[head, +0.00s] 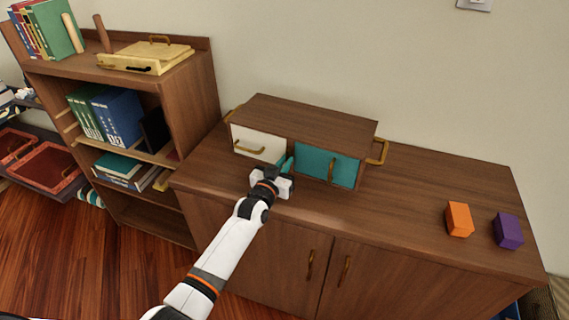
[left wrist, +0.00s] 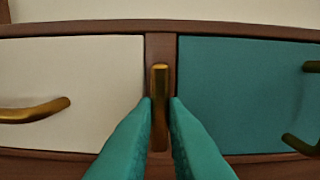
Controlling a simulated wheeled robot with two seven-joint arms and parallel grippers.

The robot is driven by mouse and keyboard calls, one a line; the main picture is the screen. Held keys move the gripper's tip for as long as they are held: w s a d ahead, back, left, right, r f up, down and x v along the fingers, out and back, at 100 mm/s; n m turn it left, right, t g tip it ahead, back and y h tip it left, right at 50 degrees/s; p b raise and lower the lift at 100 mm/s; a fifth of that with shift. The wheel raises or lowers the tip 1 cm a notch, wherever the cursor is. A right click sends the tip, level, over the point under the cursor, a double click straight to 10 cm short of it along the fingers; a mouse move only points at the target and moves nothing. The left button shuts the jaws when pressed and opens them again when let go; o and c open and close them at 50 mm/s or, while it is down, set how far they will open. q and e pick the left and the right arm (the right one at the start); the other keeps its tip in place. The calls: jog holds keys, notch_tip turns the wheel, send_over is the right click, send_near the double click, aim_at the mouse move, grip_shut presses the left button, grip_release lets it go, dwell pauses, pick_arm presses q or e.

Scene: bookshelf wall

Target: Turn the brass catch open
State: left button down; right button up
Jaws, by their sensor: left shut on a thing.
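The brass catch (left wrist: 160,90) is a narrow upright bar on the wooden divider between a cream drawer front (left wrist: 70,92) and a teal door front (left wrist: 245,92). In the left wrist view it stands upright between the teal fingertips of my left gripper (left wrist: 160,112), which is shut on its lower part. In the head view my left gripper (head: 283,172) is at the front of the small wooden cabinet (head: 318,119) and hides the catch. My right gripper is not in view.
The small cabinet stands on a long sideboard (head: 410,200), with an orange cube (head: 459,219) and a purple cube (head: 507,231) to the right. A brass handle (head: 250,150) is on the cream front. A bookshelf (head: 190,95) stands at left.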

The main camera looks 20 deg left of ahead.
pick_arm(q)
jog(key=c, duration=1.5)
grip_release()
jog(key=shift+o, duration=0.2)
jog(key=shift+s, duration=0.15)
jog(key=s, duration=0.4)
jog(key=s+a, duration=0.1)
jog(key=s, duration=0.6)
jog(key=shift+s+a, duration=0.3)
jog(key=shift+s, duration=0.05)
